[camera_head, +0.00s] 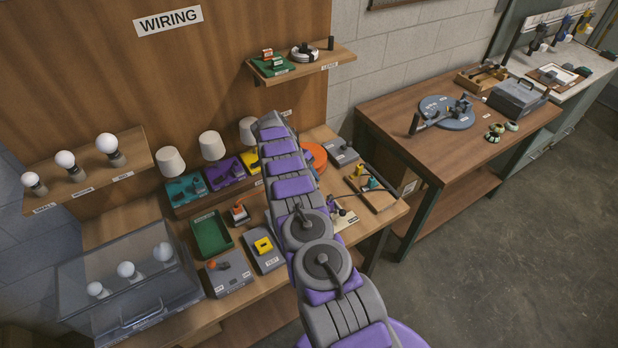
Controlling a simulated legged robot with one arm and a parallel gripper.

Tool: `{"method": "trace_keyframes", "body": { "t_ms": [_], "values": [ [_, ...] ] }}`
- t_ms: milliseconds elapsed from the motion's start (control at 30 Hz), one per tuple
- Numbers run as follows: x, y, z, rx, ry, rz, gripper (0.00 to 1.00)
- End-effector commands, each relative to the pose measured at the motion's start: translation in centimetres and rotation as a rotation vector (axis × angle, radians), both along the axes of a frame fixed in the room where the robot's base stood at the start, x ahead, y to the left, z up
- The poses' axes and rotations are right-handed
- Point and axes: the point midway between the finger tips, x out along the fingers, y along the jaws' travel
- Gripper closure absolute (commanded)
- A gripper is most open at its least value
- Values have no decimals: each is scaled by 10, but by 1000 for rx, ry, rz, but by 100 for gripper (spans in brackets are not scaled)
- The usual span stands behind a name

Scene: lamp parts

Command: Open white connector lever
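My grey and purple arm rises from the bottom centre and crosses the wiring bench. I cannot make out my gripper; no fingertips show, and the arm covers part of the bench. I cannot single out a white connector or its lever, so whether the lever is open or shut does not show. A pale board (347,234) with small parts lies just right of the arm, partly hidden by it. Small connector-like pieces (272,59) in red and green sit on a green board on the upper right shelf.
The wiring bench holds a green tray (211,236), a grey box with a yellow part (264,246), lamps with white shades (212,146) and a wooden tray (374,190). A clear case (128,283) with bulbs stands at left. Another table (408,150) stands right; open floor lies below it.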

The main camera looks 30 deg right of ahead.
Motion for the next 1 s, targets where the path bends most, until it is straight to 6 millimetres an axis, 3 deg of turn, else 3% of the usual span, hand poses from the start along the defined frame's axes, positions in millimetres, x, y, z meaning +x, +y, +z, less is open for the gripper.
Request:
{"method": "trace_keyframes", "body": {
  "t_ms": [467,1000],
  "values": [
    [2,3,-9,4,12,-2,100],
    [32,2,-32,3,11,-1,100]
  ]
}}
